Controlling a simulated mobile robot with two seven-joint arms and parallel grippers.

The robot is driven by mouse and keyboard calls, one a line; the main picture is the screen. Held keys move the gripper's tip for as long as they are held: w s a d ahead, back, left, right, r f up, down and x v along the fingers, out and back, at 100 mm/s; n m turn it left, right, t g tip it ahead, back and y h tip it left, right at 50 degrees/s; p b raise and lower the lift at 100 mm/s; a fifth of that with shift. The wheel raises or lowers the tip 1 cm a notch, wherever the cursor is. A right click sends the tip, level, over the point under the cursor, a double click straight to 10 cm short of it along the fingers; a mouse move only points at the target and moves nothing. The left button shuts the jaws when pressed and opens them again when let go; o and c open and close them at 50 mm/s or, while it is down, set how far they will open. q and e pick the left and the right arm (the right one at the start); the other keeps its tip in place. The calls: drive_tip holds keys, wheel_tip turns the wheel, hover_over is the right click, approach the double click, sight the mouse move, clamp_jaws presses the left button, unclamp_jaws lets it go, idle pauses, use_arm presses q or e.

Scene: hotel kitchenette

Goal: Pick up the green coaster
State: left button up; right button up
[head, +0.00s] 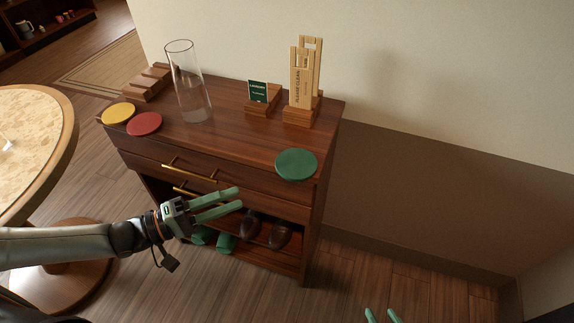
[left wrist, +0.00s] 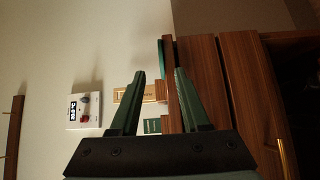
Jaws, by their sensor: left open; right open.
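The round green coaster (head: 296,164) lies flat at the right front corner of the brown cabinet top, its near side reaching the front edge. In the left wrist view it shows edge-on as a thin green strip (left wrist: 161,58), between the finger directions and beyond the tips. My left gripper (head: 240,198) is open and empty in front of the cabinet, to the left of the coaster and apart from it. Only the fingertips of my right gripper (head: 382,316) show at the bottom edge of the head view, open and far from the coaster.
A yellow coaster (head: 118,113) and a red coaster (head: 145,124) lie at the cabinet's left. A glass vase (head: 189,85), a small green sign (head: 258,92) and wooden door hangers (head: 300,80) stand behind. Brass handles (head: 190,168) project from the drawer fronts. Shoes (head: 280,235) sit below.

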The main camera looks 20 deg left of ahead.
sight(282, 176)
use_arm(q)
drive_tip(key=x, duration=0.7)
drive_tip(key=w+a+b+x, duration=0.1)
drive_tip(key=x, duration=0.3)
drive_tip(key=shift+w+d, duration=0.5)
drive_tip(key=shift+d, duration=0.05)
clamp_jaws()
